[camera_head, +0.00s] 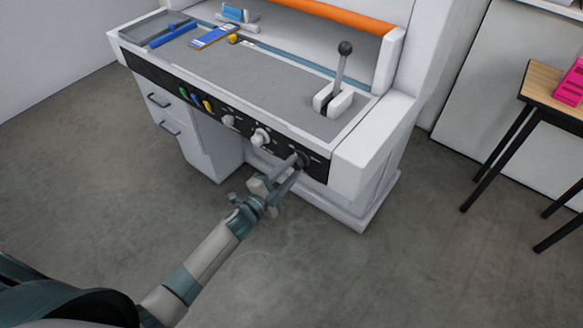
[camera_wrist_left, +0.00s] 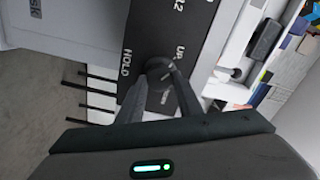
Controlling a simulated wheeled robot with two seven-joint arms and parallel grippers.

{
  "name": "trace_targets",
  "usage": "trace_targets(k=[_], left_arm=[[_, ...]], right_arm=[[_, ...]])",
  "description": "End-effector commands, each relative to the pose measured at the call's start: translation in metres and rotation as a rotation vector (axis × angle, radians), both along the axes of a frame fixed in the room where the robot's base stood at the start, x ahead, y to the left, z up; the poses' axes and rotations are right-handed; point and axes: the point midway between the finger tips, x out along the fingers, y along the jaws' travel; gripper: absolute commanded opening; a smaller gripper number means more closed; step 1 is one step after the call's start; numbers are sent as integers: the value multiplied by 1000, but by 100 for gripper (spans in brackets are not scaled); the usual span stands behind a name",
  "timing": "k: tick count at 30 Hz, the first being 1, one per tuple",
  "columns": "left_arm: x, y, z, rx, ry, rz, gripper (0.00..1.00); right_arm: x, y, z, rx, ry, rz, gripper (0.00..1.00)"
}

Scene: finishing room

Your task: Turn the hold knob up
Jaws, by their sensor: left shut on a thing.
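The hold knob (camera_wrist_left: 158,70) is a dark round knob on the black control panel, with the word HOLD printed beside it in the left wrist view. In the head view the knob (camera_head: 302,159) sits at the right end of the panel, partly hidden by my fingers. My left gripper (camera_head: 297,164) reaches it from the front, its fingers closed on the knob's two sides. In the left wrist view the fingers (camera_wrist_left: 154,95) come up on either side of the knob. My right gripper is not seen.
The black panel (camera_head: 152,70) also bears green, blue and yellow buttons and two white knobs (camera_head: 261,137). A lever (camera_head: 341,70) with a black ball stands on the grey worktop. Blue tools (camera_head: 172,34) lie at the back left. A wooden table (camera_head: 545,82) stands right; the floor in front is clear.

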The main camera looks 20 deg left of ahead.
Motion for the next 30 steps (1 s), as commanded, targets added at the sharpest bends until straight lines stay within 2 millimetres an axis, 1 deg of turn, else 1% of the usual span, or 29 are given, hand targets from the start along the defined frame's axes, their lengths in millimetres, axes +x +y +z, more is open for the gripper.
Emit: trace_targets(k=[3, 9, 21, 22, 24, 30], left_arm=[[0, 1, 0, -49, 21, 1, 10], [0, 1, -1, -94, 35, 0, 10], [0, 0, -1, -99, 37, 0, 10], [0, 0, -1, -99, 37, 0, 37], [0, 1, -1, -99, 37, 0, 51], [0, 0, 0, -99, 37, 0, 51]], right_arm=[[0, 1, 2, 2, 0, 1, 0], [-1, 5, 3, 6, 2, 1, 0], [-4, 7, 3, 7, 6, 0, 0], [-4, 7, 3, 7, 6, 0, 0], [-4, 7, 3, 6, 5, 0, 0], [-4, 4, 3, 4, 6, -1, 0]])
